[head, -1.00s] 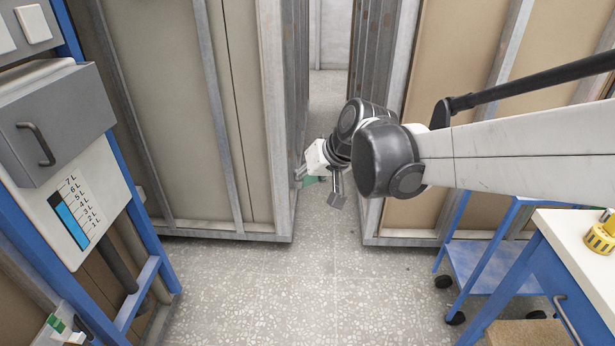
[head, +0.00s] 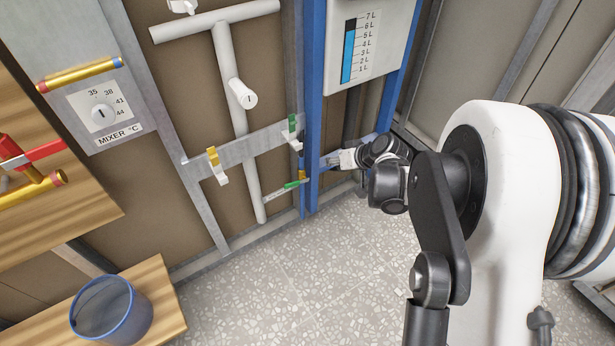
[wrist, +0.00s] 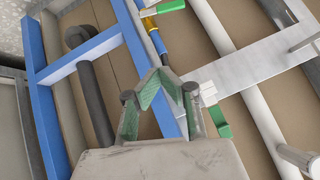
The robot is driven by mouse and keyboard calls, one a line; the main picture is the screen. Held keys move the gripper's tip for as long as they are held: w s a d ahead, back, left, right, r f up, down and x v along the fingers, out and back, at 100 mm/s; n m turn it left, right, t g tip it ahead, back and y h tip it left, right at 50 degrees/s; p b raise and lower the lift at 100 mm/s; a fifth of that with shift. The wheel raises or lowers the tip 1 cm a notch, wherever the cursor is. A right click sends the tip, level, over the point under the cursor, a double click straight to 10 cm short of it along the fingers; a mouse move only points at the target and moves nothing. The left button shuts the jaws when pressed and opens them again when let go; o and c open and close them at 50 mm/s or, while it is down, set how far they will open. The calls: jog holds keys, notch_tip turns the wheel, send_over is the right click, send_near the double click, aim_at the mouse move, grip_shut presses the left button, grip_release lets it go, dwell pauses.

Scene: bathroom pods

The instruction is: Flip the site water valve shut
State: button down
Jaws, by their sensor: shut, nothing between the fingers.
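A small valve with a green lever (head: 291,185) and a brass-yellow body (head: 303,175) sits low on the wall beside the blue post, on a dark pipe. In the wrist view its green lever (wrist: 171,6) and yellow body (wrist: 148,14) show at the top edge. No label shows, so I cannot tell for sure that it is the site water valve. My gripper (head: 331,163) is just right of the blue post, small and partly hidden in the head view. In the wrist view its green-padded fingertips (wrist: 157,84) meet, empty and apart from the lever.
A blue frame (head: 311,110) with a level gauge (head: 354,50) stands beside my gripper. Yellow (head: 217,165) and green (head: 293,130) clips sit on a metal rail (head: 250,147). A bench with a blue cup (head: 110,308) stands lower left. The speckled floor is clear.

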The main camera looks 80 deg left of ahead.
jog(key=s+a+f+n, duration=0.1)
jog(key=s+a+f, duration=0.1)
jog(key=s+f, duration=0.25)
jog(key=b, duration=0.4)
send_over(297, 183)
notch_tip(297, 183, down, 7)
jog(key=shift+s+d+f+g+b, duration=0.15)
jog(key=shift+d+f+b, duration=0.1)
jog(key=shift+f, duration=0.3)
jog(key=shift+s+d+f+g+b, duration=0.15)
jog(key=shift+d+f+b, duration=0.1)
jog(key=shift+f, duration=0.25)
jog(key=shift+s+d+f+g+b, duration=0.15)
jog(key=shift+f+b, duration=0.1)
jog(key=shift+f, duration=0.3)
